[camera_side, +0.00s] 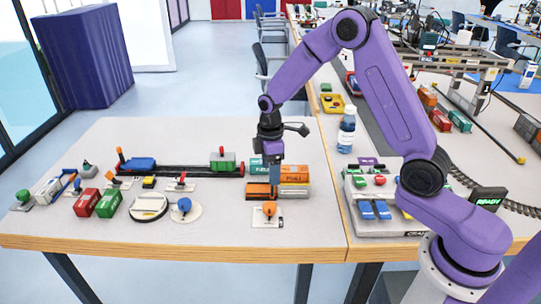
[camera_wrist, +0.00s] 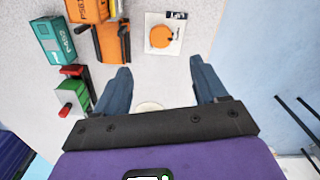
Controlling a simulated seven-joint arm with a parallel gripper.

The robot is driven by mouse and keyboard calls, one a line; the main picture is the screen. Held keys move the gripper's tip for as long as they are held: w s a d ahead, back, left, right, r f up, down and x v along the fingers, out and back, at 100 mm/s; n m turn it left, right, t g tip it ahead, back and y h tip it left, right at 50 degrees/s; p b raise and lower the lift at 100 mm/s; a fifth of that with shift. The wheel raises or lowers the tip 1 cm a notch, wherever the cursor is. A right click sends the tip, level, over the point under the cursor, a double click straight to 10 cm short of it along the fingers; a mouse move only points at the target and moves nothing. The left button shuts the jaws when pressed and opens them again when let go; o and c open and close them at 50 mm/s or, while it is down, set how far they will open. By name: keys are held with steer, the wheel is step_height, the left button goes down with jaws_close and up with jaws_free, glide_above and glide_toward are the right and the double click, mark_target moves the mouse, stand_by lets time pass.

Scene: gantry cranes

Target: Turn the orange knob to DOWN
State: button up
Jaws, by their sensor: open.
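The orange knob (camera_side: 269,209) sits on a small white plate (camera_side: 262,222) near the front edge of the left table. In the wrist view the knob (camera_wrist: 160,36) is at the top centre, its plate lying flat around it with a small dark label at the upper right; the wording is too small to read. My gripper (camera_side: 274,187) points down above and just behind the knob. In the wrist view its two blue fingers stand wide apart and empty (camera_wrist: 161,68), with the knob beyond the fingertips, not between them.
Orange, teal and grey container blocks (camera_side: 294,191) stand close behind the knob. A blue knob (camera_side: 184,204) on a round base and red and green blocks (camera_side: 108,203) are to the left. A control box with buttons (camera_side: 385,210) and a bottle (camera_side: 346,132) are to the right.

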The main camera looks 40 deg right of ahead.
step_height(320, 180, up, 4)
steer(key=shift+r, duration=0.15)
stand_by(0.6)
steer(key=s+a+r, duration=0.3)
steer(key=s, duration=0.4)
steer(key=s+a+r, duration=0.3)
steer(key=s, duration=0.5)
steer(key=s+d, duration=0.2)
steer(key=s, duration=0.7)
steer(key=s+d+r, duration=0.1)
steer(key=s+d, duration=0.1)
steer(key=s, duration=0.7)
steer(key=shift+s+r, duration=0.15)
steer(key=shift+r, duration=0.15)
steer(key=shift+d, duration=0.1)
